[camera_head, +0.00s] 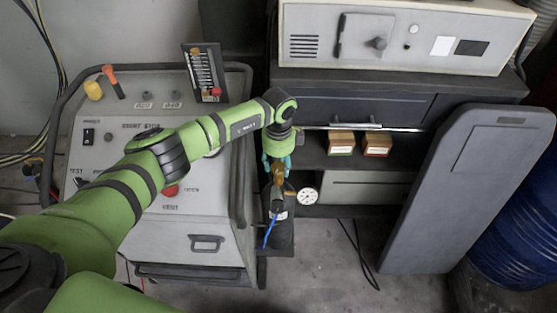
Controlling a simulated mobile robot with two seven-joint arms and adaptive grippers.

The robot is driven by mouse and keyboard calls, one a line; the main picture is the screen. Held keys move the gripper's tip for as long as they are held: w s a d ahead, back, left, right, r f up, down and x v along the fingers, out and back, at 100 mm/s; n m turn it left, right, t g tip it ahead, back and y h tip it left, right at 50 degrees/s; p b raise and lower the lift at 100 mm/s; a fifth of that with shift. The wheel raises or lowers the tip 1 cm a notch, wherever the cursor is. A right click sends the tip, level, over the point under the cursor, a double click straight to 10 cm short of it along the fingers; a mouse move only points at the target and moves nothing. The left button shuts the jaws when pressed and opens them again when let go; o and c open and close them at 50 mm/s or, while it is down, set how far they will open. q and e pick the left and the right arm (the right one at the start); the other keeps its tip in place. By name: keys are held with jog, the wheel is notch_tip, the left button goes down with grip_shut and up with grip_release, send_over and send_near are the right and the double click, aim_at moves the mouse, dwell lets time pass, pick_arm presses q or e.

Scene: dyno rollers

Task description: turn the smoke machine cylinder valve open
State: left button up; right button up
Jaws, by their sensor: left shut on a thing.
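The smoke machine cylinder (281,235) stands dark and upright at the centre, between the grey console and the shelf unit. Its brass valve (279,178) is at the top, partly hidden by my gripper. A round white gauge (307,196) sits to the right of the valve, and a blue hose (269,233) hangs below it. My left gripper (277,168) points down from the end of my green arm and is shut on the valve top; its fingertips are small and partly hidden. My right gripper is not in view.
A grey control console (215,240) with knobs and a handle stands left, partly behind my arm. A dark shelf unit (390,185) holds two small boxes (341,143). A grey panel (465,190) leans at right beside a blue drum (515,235). Cables lie on the floor.

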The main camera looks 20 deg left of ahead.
pick_arm(q)
jog(key=shift+n, duration=0.3)
jog(key=o, duration=1.2)
jog(key=shift+c, duration=0.2)
